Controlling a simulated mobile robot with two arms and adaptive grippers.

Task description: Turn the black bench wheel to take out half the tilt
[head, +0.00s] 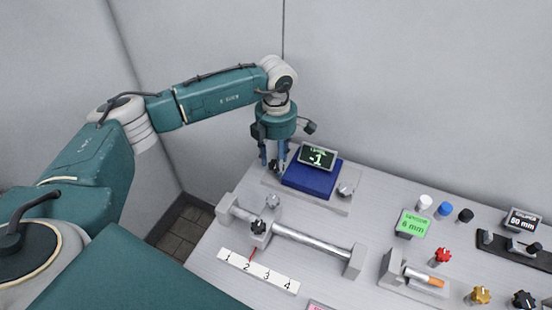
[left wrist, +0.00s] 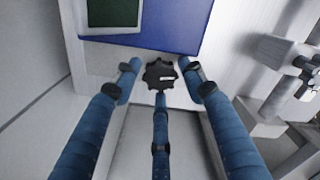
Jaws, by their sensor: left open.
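The black wheel (left wrist: 160,74) is a small lobed knob beside the blue platform's edge in the left wrist view. In the head view I cannot make it out behind the fingers. The blue platform (head: 309,181) carries a dark display (head: 318,157) with green characters reading -1. My left gripper (head: 274,163) is open and points down at the platform's left side. Its three blue fingers stand around the wheel in the left wrist view, spread apart. I cannot tell whether any finger touches it. My right gripper is not in view.
A rail (head: 310,243) with a black-knobbed slider (head: 258,228) lies in front, behind a numbered strip (head: 258,271). To the right are a green display (head: 412,224), coloured caps, a red knob (head: 443,255) and a yellow knob (head: 480,295). Grey walls stand behind the bench.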

